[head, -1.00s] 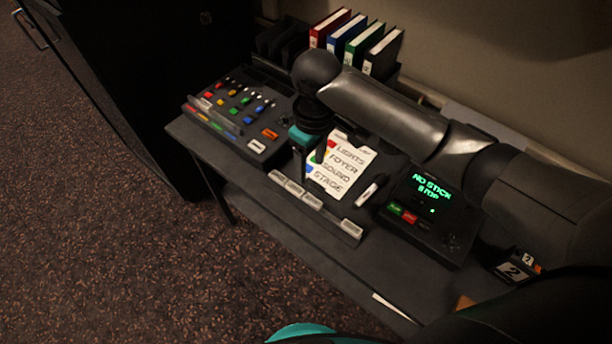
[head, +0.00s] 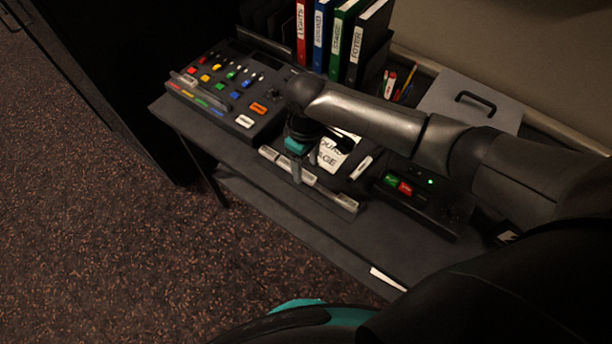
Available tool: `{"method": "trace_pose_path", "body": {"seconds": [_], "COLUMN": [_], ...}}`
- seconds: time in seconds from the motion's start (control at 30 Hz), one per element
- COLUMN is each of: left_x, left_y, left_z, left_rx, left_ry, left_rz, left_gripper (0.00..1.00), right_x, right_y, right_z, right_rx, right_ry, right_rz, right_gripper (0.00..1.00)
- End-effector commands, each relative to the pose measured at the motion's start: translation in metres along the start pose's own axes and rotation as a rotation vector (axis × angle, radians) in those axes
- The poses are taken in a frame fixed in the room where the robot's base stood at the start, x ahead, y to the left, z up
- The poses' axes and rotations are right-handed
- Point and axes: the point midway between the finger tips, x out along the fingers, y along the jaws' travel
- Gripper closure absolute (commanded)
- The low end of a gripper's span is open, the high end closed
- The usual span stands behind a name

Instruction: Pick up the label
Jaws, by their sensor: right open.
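My right gripper (head: 304,168) is open, its fingers pointing down over the front edge of the desk. It is at a clear rail (head: 339,200) holding several pale label strips (head: 309,179), and it covers part of the rail. I cannot tell whether a finger touches a label. My left gripper is not in view.
A button panel (head: 222,95) with coloured keys stands left. Red, blue, green and black binders (head: 343,40) stand behind. A grey lidded box (head: 470,98) is back right. A white marker (head: 362,167) and a dark console (head: 416,198) lie right. A white slip (head: 387,279) lies lower down.

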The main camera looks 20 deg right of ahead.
Motion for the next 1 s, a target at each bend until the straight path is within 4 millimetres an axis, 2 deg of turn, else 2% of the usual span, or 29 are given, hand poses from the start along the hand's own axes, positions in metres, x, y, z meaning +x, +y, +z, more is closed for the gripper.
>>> {"method": "trace_pose_path", "body": {"seconds": [0.03,0.17,0.47,1.0], "left_x": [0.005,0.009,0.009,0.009], "left_y": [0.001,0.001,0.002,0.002], "left_z": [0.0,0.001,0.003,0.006], "left_rx": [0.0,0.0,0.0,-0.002], "left_ry": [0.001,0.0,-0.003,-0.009], "left_rz": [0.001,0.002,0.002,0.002], "left_gripper": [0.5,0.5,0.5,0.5], "right_x": [0.011,0.025,0.027,0.026], "right_y": [-0.001,-0.001,0.0,0.0], "right_z": [0.002,0.002,0.001,0.001], "right_rx": [0.0,0.0,0.0,0.0], "right_ry": [-0.002,-0.001,0.001,0.001], "right_rz": [0.0,0.001,0.001,0.001], "right_gripper": [0.39,0.39,0.4,1.0]}}
